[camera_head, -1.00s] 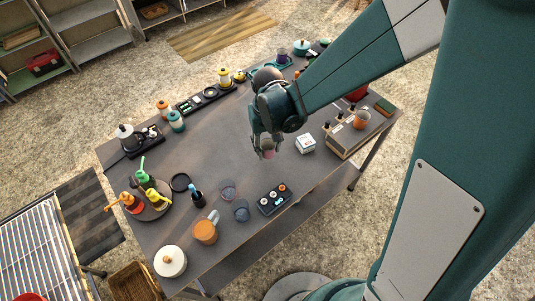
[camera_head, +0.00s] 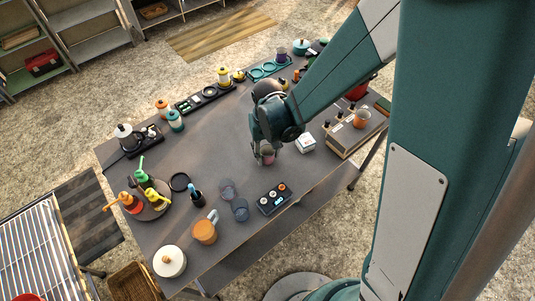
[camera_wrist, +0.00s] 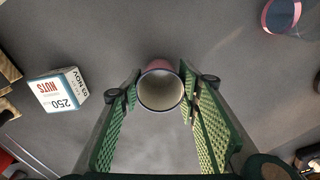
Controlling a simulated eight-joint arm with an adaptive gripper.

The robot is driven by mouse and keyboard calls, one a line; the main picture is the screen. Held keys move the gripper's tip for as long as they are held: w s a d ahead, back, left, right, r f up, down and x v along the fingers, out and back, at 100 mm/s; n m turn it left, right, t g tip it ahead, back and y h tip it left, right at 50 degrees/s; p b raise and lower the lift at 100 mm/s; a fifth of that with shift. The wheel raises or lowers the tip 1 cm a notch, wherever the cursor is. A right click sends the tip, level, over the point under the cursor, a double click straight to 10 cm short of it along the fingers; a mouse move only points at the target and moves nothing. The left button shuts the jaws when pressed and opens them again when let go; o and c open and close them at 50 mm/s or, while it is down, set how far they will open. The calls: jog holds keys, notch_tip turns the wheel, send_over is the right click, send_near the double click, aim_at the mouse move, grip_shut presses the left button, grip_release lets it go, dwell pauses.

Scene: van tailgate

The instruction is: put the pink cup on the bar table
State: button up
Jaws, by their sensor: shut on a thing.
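The pink cup (camera_wrist: 160,88) is between the two green finger pads of my gripper (camera_wrist: 160,100) in the wrist view, its open mouth facing the camera. The pads press on both sides of its rim. In the head view, the cup (camera_head: 268,159) shows as a small pink patch below my gripper (camera_head: 266,149), mostly hidden by the fingers. It is over the grey table (camera_head: 225,130), right of centre; I cannot tell whether its base touches the top.
A white nuts box (camera_head: 306,142) stands just right of the gripper.

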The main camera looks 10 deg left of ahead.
jog(key=shift+f, duration=0.3)
jog(key=shift+f, duration=0.2)
jog(key=o, duration=0.9)
jog(key=shift+r, duration=0.25)
notch_tip(320, 180, up, 12)
jog(key=p, duration=0.1)
dwell(0.4)
dwell(0.6)
